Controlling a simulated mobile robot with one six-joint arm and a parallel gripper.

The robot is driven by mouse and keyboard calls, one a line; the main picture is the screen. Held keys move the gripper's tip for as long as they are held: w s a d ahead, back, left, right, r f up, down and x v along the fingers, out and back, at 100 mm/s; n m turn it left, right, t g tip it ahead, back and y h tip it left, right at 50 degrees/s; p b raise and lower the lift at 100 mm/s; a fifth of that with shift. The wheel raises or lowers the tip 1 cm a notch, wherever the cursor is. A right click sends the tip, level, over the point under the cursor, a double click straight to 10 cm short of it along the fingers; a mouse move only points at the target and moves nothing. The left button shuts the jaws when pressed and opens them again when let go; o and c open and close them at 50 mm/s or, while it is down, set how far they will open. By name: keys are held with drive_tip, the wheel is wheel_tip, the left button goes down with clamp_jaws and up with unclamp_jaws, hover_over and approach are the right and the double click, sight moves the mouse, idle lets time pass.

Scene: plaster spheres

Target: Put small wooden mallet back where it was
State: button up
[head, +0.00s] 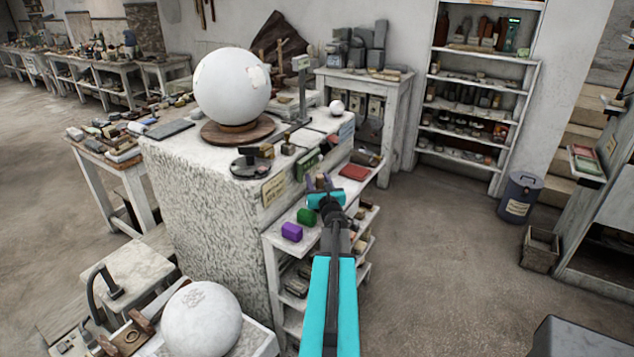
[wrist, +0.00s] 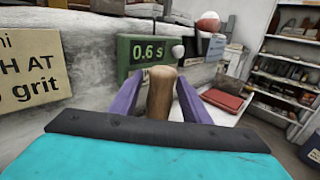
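My gripper (head: 319,183) is in front of the right side of the plaster-topped block, above a low shelf unit. In the wrist view its two purple fingers (wrist: 160,92) stand on either side of a short brown wooden piece (wrist: 159,96), which looks like part of the small wooden mallet. The fingers appear closed on it. The rest of the mallet is hidden by the gripper body. In the head view the held piece is too small to make out clearly.
A red book (head: 354,172) lies right of my gripper.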

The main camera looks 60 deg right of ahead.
sight(321, 185)
drive_tip(key=shift+r, duration=0.15)
drive_tip(key=shift+b+v, duration=1.35)
drive_tip(key=shift+v, duration=3.05)
drive_tip(key=shift+s+a+p, duration=0.25)
drive_tip(key=shift+a+p, duration=0.05)
drive_tip(key=shift+p, duration=0.25)
drive_tip(key=shift+p+v, duration=1.2)
drive_tip(key=shift+p, duration=0.55)
